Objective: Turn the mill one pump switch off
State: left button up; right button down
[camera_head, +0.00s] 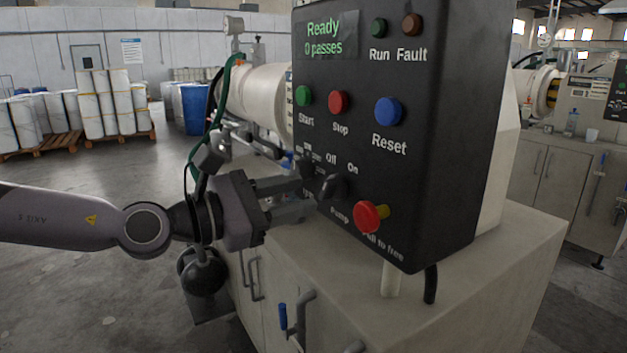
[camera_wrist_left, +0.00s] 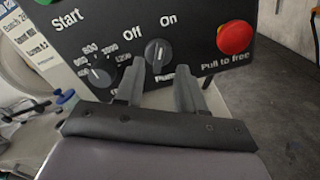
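The mill's black control panel (camera_head: 440,130) stands in front of me. Its dark pump switch (camera_head: 335,187) is a rotary knob below the words Off and On; it also shows in the left wrist view (camera_wrist_left: 158,53). Its exact pointer direction is hard to tell. My left gripper (camera_head: 311,196) is in front of the knob. In the left wrist view its two fingers (camera_wrist_left: 158,80) are apart, with the knob between and just beyond their tips. Nothing is held, and contact with the knob cannot be made out. My right gripper is out of view.
A red stop button (camera_head: 368,217) on a yellow collar sits right of the pump switch. A speed dial (camera_wrist_left: 99,74) is close left of the fingers. Start, Stop and Reset buttons are above. The panel stands over a beige cabinet (camera_head: 480,290).

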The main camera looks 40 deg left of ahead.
aim_at(324, 189)
pick_arm(q)
jog(key=shift+p+x, duration=0.7)
jog(key=shift+x, duration=0.15)
jog(key=shift+w+d+f+b, duration=0.15)
jog(key=shift+w+d+b, duration=0.15)
jog(key=shift+w, duration=0.6)
jog(key=shift+w+d, duration=0.1)
jog(key=shift+w, duration=0.05)
grip_shut()
